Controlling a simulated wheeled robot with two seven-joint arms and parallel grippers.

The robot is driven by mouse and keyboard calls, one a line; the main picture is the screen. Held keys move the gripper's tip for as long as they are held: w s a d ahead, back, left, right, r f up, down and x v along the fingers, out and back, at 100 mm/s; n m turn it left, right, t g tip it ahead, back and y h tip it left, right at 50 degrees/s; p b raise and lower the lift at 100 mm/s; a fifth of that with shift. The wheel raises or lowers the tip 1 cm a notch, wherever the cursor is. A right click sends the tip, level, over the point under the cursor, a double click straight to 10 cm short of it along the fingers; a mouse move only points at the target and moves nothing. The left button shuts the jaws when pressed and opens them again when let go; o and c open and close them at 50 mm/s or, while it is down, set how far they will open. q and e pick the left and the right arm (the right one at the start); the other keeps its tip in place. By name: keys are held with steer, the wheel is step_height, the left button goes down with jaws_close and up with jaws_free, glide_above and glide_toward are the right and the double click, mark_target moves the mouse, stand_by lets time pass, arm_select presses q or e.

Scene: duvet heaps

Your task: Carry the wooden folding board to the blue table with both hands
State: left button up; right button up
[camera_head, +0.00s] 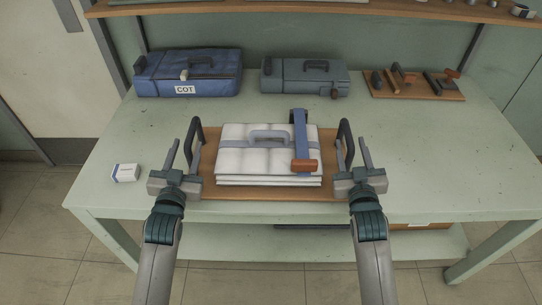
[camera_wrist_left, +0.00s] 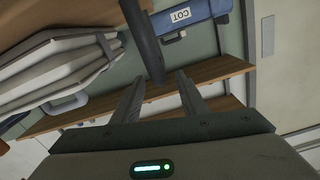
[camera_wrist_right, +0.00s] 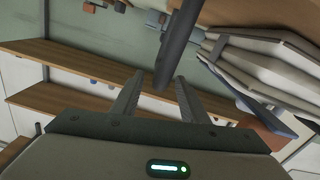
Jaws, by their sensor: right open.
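The wooden board (camera_head: 208,165) lies on a pale green table (camera_head: 100,185), with a folded white duvet (camera_head: 240,158) on it. A dark handle stands at each end of the board. My left gripper (camera_head: 183,150) is open at the left handle (camera_head: 196,132), which shows between its fingers in the left wrist view (camera_wrist_left: 145,45). My right gripper (camera_head: 352,150) is open at the right handle (camera_head: 345,133), which shows between its fingers in the right wrist view (camera_wrist_right: 172,45). I cannot tell whether any finger touches a handle. No blue table is in view.
A blue case marked COT (camera_head: 215,85) and a grey-blue case (camera_head: 305,78) stand at the back. A tool board (camera_head: 415,92) lies at the back right. A small white box (camera_head: 125,173) is at the left. A wooden shelf (camera_head: 290,9) runs above.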

mark_target(195, 119)
arm_select(q)
steer(key=w, duration=0.7)
steer(key=shift+w+d, duration=0.1)
steer(key=shift+w, duration=0.1)
arm_select(e)
steer(key=w, duration=0.7)
steer(key=shift+w+d, duration=0.15)
steer(key=shift+w, duration=0.05)
arm_select(q)
jaws_close()
arm_select(e)
jaws_close()
arm_select(q)
steer(key=shift+r, duration=0.1)
arm_select(e)
steer(key=shift+r, duration=0.1)
